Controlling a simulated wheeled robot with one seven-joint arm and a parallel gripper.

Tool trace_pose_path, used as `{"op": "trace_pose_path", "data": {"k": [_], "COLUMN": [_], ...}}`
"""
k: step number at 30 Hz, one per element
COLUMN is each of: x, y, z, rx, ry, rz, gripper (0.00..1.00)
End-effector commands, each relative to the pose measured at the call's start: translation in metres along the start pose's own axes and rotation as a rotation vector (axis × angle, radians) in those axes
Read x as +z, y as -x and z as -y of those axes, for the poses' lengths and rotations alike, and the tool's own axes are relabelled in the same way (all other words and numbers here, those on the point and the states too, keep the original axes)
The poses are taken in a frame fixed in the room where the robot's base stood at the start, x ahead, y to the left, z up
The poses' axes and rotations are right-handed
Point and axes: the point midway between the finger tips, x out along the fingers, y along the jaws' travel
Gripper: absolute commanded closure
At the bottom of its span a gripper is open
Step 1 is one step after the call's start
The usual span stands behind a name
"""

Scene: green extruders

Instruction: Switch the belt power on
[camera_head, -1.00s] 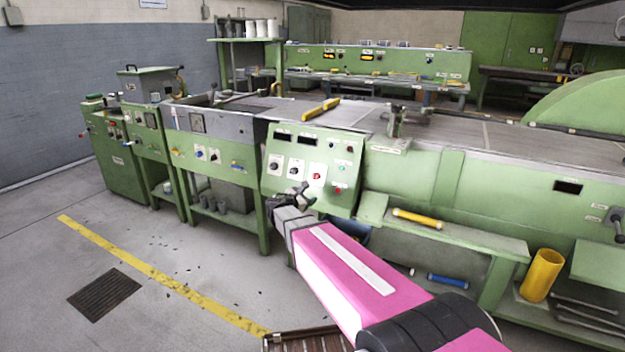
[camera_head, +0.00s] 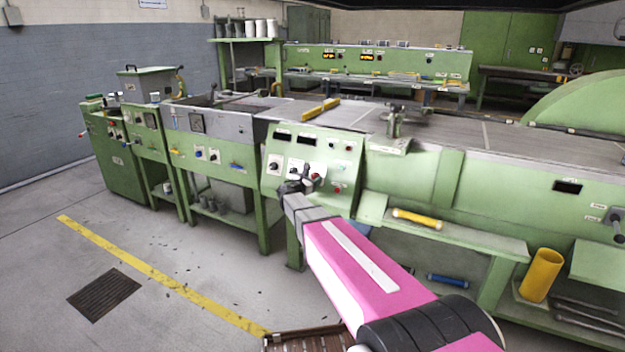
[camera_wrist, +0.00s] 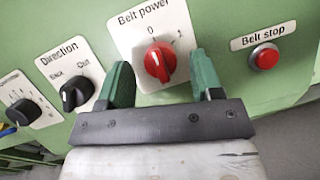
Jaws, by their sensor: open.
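The belt power switch (camera_wrist: 159,62) is a red rotary knob on a white plate labelled "Belt power", marked 0 and 1. In the wrist view its pointer is turned toward the 0 side, up and slightly left. My gripper (camera_wrist: 160,82) is open, with its green fingers on either side of the knob. Whether the fingers touch it cannot be told. In the head view my gripper (camera_head: 302,182) is at the sloped green control panel (camera_head: 341,159) and partly hides the knob.
A black Direction knob (camera_wrist: 77,95), marked Back and Out, is close to the left finger. A red Belt stop button (camera_wrist: 264,57) is to the right. Another black knob (camera_wrist: 20,112) is farther left. A shelf with a yellow roller (camera_head: 416,218) stands right of the panel.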

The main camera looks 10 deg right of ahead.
Motion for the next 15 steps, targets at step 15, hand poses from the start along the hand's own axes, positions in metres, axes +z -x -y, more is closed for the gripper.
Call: {"op": "trace_pose_path", "data": {"k": [15], "x": [0.0], "y": [-0.0068], "z": [0.0005], "rx": [-0.001], "ry": [0.0], "rz": [0.0], "gripper": [0.76]}}
